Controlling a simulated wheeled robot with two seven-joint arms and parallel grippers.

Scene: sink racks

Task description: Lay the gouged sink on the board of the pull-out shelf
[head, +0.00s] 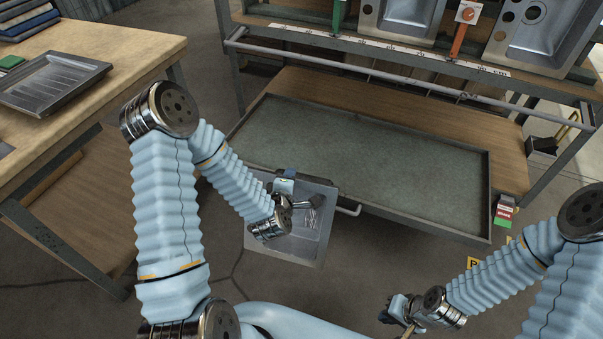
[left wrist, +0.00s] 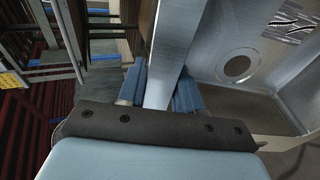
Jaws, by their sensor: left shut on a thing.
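The gouged sink (head: 312,243) is a steel basin with dark scratch marks near its upper right. It hangs in front of the pull-out shelf, its top end near the shelf's front edge. My left gripper (head: 285,181) is shut on the sink's rim. In the left wrist view the rim passes between the blue finger pads of my left gripper (left wrist: 160,92). The sink's wall with a round hole and dark gouges (left wrist: 283,62) shows to the right. The pull-out shelf's grey-green board (head: 375,160) is bare. My right gripper (head: 402,312) is low at the bottom; its fingers are unclear.
The shelf has a raised dark rim (head: 489,195) and a front handle (head: 348,210). Above it the rack holds other sinks (head: 405,15) and a metal rail (head: 340,68). A wooden table (head: 90,60) with a metal tray (head: 52,82) stands at the left.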

